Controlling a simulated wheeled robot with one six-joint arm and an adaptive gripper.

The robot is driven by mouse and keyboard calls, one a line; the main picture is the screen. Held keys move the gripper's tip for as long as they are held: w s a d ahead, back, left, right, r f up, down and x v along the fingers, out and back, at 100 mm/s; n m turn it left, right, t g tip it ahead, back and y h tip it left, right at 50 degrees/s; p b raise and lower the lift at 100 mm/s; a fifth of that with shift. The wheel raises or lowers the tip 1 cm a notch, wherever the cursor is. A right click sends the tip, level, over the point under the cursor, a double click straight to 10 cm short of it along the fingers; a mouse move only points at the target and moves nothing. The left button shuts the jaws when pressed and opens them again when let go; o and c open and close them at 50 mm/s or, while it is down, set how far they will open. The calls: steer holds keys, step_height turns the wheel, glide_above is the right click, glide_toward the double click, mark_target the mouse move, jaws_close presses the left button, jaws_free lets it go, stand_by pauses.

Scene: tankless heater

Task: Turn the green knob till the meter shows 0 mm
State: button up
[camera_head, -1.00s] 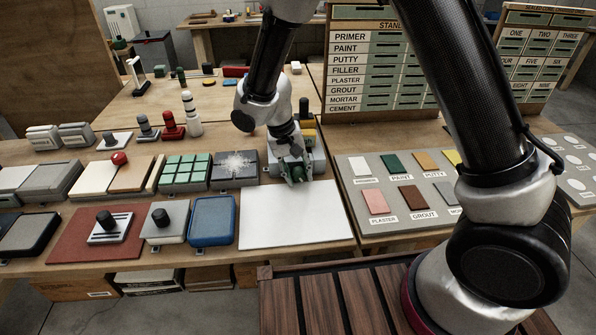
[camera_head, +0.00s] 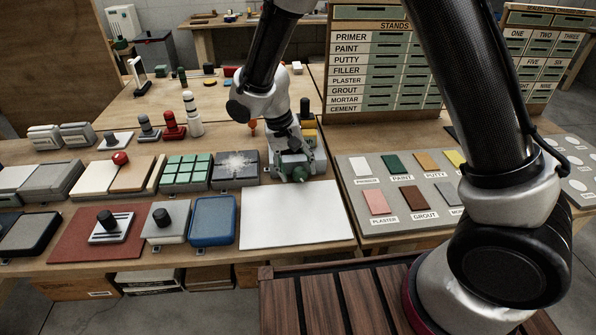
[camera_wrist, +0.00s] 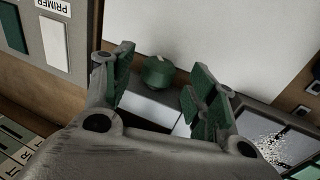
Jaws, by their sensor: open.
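The green knob (camera_wrist: 158,71) shows between my gripper's two fingers in the wrist view, with visible gaps on both sides. In the head view the knob (camera_head: 300,175) is on the front of a grey device (camera_head: 318,158), just behind a white board. My gripper (camera_wrist: 160,76) is open, with green-padded fingers on either side of the knob. In the head view my gripper (camera_head: 292,162) is over the device and hides much of it. No meter reading can be made out in either view.
The white board (camera_head: 295,217) lies flat in front of the device. A grey box with a speckled top (camera_head: 236,166) stands close on the left. A grey sample panel (camera_head: 365,225) lies to the right. A labelled drawer stand (camera_head: 380,70) rises behind.

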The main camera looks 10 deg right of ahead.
steer(key=v, duration=1)
steer(key=shift+f, duration=0.1)
